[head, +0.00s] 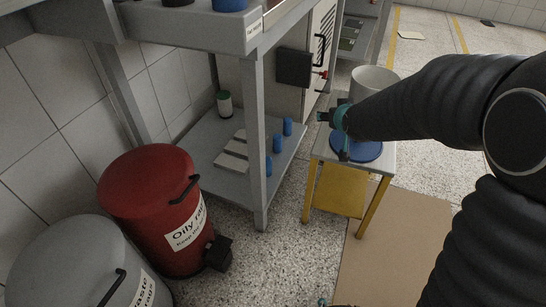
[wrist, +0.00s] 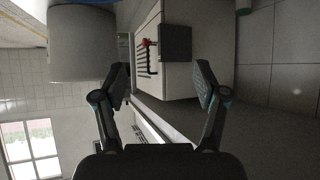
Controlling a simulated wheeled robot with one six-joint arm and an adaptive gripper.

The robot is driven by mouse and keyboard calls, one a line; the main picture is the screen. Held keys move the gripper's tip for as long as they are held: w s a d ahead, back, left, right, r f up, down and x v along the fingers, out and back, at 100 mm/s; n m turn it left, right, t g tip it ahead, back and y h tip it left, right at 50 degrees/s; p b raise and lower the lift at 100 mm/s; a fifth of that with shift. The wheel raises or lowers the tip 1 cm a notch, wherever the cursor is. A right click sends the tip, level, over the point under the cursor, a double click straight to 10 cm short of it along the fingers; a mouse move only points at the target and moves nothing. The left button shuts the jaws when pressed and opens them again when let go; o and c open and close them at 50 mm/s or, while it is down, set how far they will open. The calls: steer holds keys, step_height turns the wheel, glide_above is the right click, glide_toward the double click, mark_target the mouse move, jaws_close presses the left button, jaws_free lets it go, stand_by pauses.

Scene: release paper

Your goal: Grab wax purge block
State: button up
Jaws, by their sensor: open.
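I cannot tell for sure which thing is the wax purge block. Several pale flat blocks (head: 234,152) lie on the lower shelf of the grey bench in the head view, and a bench leg stands just right of them. My gripper (head: 334,118) is at the end of my arm, over the small yellow-legged table and right of the bench. In the wrist view my gripper (wrist: 162,82) is open, with nothing between its two spread fingers. The pale blocks do not show in the wrist view.
A blue disc (head: 367,151) and a pale grey cylinder (head: 374,80) stand on the small table (head: 388,164). Several blue cylinders (head: 287,126) stand beside the blocks. A red bin (head: 150,190) and a grey bin (head: 65,265) stand at left. Brown sheet (head: 400,245) covers the floor in front.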

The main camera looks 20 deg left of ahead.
steer(key=w+a+f+y, duration=0.1)
steer(key=w+a+f, duration=0.3)
steer(key=a+f, duration=0.2)
steer(key=n+y+b, duration=0.3)
steer(key=b, duration=0.1)
glide_toward(268, 166)
steer(key=shift+t, duration=0.3)
steer(key=x, duration=0.5)
steer(key=shift+d+f, duration=0.2)
steer(key=shift+d, duration=0.05)
steer(key=shift+w+a+f, duration=0.4)
steer(key=shift+w, duration=0.1)
steer(key=shift+b+x, duration=0.55)
steer(key=shift+x, duration=2.45)
steer(key=shift+a+r, duration=0.2)
steer(key=c, duration=1.3)
